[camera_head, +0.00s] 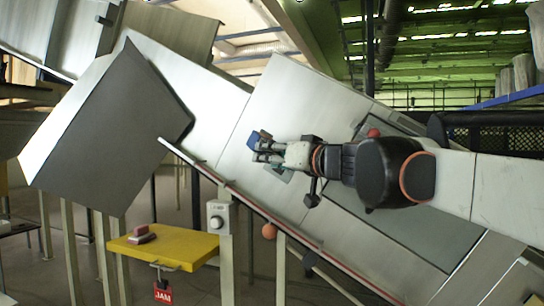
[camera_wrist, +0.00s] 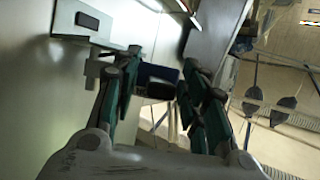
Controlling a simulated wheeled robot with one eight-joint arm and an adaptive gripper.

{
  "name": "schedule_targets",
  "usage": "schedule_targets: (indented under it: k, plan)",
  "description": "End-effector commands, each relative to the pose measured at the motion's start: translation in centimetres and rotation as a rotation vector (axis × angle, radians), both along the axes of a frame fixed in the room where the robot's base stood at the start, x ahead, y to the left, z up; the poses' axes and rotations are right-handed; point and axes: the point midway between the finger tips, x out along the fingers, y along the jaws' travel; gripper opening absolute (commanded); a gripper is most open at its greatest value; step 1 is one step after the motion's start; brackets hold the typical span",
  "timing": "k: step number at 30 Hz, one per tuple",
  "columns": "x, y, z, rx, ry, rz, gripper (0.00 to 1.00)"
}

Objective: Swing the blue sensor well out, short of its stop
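The blue sensor (camera_head: 253,139) shows at my gripper's fingertips in the head view, over the slanted metal chute. In the wrist view the dark blue block of the sensor (camera_wrist: 158,74) lies between and just past the fingertips. My gripper (camera_head: 263,151) points left in the head view. In the wrist view the two fingers of my gripper (camera_wrist: 158,88) stand apart on either side of the sensor, and I see no clear contact. The fingers partly hide the sensor and its mount. A grey-green plate with a dark pad (camera_wrist: 87,21) sits at upper left.
The chute (camera_head: 275,95) slopes down to the right, with a red-edged rail (camera_head: 235,192) along its near side. A large grey box (camera_head: 115,135) stands at left. A yellow shelf (camera_head: 165,248) with a red block (camera_head: 142,234) and a grey knob box (camera_head: 218,217) are below.

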Motion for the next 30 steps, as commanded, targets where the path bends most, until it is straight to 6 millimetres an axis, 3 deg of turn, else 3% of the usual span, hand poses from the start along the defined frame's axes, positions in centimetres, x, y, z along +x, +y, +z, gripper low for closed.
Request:
schedule_targets:
  k: [1, 6, 7, 29, 30]
  plan:
    - [0.0, -0.01, 0.0, 0.0, 0.0, 0.0, 0.4]
    - [-0.02, -0.03, 0.0, 0.0, 0.0, 0.0, 0.01]
    - [-0.02, -0.03, 0.0, 0.0, 0.0, 0.0, 0.0]
    - [-0.25, -0.94, -0.54, -0.017, -0.048, 0.089, 0.0]
    - [-0.25, -0.94, -0.54, -0.017, -0.048, 0.089, 0.24]
